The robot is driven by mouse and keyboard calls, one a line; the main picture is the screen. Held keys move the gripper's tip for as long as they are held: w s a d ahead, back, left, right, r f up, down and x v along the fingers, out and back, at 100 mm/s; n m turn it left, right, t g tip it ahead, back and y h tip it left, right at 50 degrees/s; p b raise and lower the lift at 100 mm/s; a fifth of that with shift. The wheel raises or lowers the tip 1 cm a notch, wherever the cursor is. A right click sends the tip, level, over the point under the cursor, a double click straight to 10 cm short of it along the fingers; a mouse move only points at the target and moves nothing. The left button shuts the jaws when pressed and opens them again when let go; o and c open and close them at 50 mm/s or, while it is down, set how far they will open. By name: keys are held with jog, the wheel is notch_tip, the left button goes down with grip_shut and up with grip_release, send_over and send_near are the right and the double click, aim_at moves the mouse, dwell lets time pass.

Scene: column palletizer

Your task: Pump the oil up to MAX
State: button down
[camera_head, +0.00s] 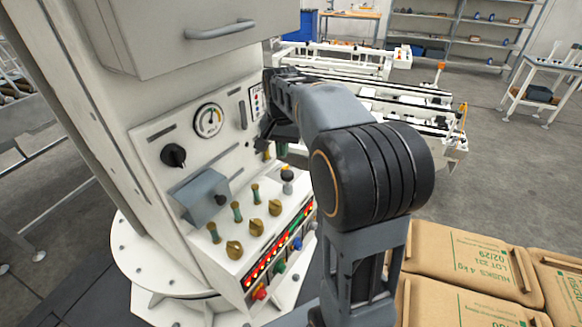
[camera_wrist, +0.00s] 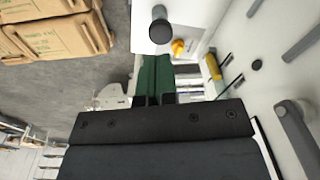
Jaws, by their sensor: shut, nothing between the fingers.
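My gripper (camera_head: 263,143) is at the right part of the white machine's control face, with its fingers pointing down toward the panel. A black-topped plunger knob (camera_head: 287,174) stands on the ledge below my gripper; a black round knob (camera_wrist: 158,12) shows at the top of the wrist view. A labelled plate (camera_head: 255,101) is partly hidden by my arm. No oil level or MAX mark is readable.
The machine face carries a round dial gauge (camera_head: 208,120), a black rotary knob (camera_head: 173,155), a grey box (camera_head: 203,195) and several brass knobs. Coloured buttons line its lower front. Brown sacks (camera_head: 470,262) lie at the lower right. A conveyor stands behind my arm.

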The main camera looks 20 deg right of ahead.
aim_at(287, 175)
jog(key=shift+w+d+r+m+g, duration=0.15)
jog(key=shift+w+d+m+g, duration=0.15)
jog(key=shift+w+d+m, duration=0.75)
jog(key=shift+w+a+n, duration=0.1)
jog(key=shift+w+n, duration=0.05)
jog(key=shift+n, duration=0.1)
jog(key=shift+f+p, duration=0.4)
jog(key=shift+f, duration=4.6)
notch_tip(287, 175, down, 3)
jog(key=shift+f+b, duration=0.15)
jog(key=shift+b, duration=1)
